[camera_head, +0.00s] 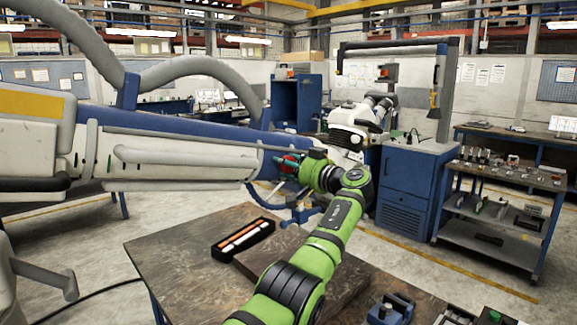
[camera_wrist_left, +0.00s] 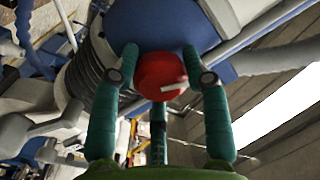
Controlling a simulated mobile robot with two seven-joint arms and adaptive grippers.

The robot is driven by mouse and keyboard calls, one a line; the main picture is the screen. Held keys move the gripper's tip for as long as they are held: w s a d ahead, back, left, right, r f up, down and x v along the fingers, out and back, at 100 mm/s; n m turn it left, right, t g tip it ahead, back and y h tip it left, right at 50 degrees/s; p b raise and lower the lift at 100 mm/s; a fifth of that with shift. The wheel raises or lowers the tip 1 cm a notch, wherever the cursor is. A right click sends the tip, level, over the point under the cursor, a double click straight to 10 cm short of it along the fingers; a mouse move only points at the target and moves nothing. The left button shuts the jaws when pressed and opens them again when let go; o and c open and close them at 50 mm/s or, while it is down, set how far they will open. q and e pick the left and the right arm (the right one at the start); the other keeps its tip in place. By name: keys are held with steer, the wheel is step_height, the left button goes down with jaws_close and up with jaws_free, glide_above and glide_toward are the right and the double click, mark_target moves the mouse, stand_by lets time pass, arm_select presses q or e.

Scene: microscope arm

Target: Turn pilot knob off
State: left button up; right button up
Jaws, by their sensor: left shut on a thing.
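The pilot knob (camera_wrist_left: 155,68) is a round red knob with a white pointer mark on its face. It sits on the blue end of the large arm, and the mark points to the right in the left wrist view. My left gripper (camera_wrist_left: 160,70) has its teal fingers shut around the knob. In the head view the left gripper (camera_head: 283,164) is at the right end of the big blue and white microscope arm (camera_head: 185,145). My right gripper is not in view.
A dark workbench (camera_head: 180,270) stands below the arm. A black tray (camera_head: 217,250) with orange and white sticks lies on it. Blue clamps (camera_head: 391,309) are at its front right. A grey hose (camera_head: 205,68) loops above the arm. A blue cabinet (camera_head: 408,190) stands behind.

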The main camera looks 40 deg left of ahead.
arm_select(q)
steer(key=m, duration=0.4)
steer(key=shift+m+p, duration=0.3)
steer(key=shift+p, duration=0.1)
steer(key=shift+m+p, duration=0.55)
steer(key=shift+m, duration=1.45)
steer(key=o, duration=1.1)
steer(key=shift+a, duration=0.1)
steer(key=shift+o, duration=0.2)
steer(key=s+d, duration=0.1)
steer(key=d, duration=1.1)
